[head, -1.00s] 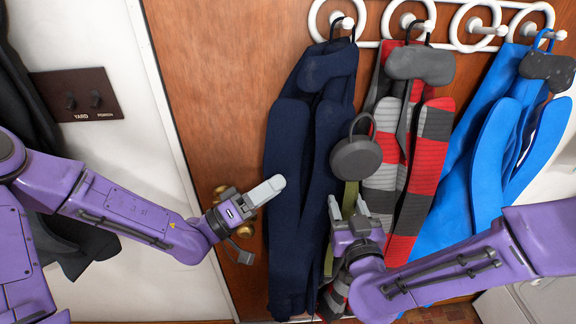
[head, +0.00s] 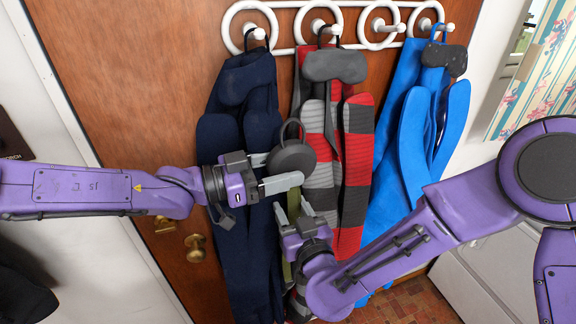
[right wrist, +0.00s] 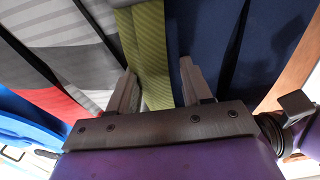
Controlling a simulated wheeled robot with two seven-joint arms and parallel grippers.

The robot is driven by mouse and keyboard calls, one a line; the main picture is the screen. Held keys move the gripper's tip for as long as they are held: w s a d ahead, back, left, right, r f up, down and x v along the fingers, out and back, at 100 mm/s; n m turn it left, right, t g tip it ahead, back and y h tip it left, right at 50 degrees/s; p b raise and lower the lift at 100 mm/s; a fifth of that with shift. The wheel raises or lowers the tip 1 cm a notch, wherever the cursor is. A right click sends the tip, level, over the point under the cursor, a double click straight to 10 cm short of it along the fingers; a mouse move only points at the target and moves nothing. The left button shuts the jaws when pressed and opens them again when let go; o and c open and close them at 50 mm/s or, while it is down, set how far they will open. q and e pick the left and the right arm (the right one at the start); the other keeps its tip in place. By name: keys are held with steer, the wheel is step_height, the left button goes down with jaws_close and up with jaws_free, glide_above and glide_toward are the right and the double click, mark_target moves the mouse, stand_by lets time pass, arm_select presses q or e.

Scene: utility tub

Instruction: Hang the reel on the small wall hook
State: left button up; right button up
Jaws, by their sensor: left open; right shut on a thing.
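The reel (head: 291,158), a dark grey disc with a loop handle on top, is upright in front of the hanging clothes in the head view. An olive strap (head: 294,206) runs below it. My right gripper (head: 291,217) is below the reel and shut on the strap, which also shows between its fingers in the right wrist view (right wrist: 150,60). My left gripper (head: 279,172) is open at the reel's left edge, one finger near its upper left side, the other across its lower edge; contact is unclear. White pegs (head: 395,27) line the rail above; I cannot tell which is the small hook.
Navy (head: 235,130), red-and-grey (head: 355,150) and blue (head: 425,110) garments hang from the rail on the wooden door. Brass knobs (head: 197,247) are lower left. A dark plaque (head: 12,140) is partly cut off at the left edge. A white cabinet (head: 465,270) stands at lower right.

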arm_select(q)
steer(key=shift+x, duration=0.9)
arm_select(e)
steer(key=shift+a, duration=0.15)
arm_select(q)
steer(key=c, duration=1.2)
jaws_close()
arm_select(e)
steer(key=o, duration=1.3)
steer(key=shift+s, duration=0.1)
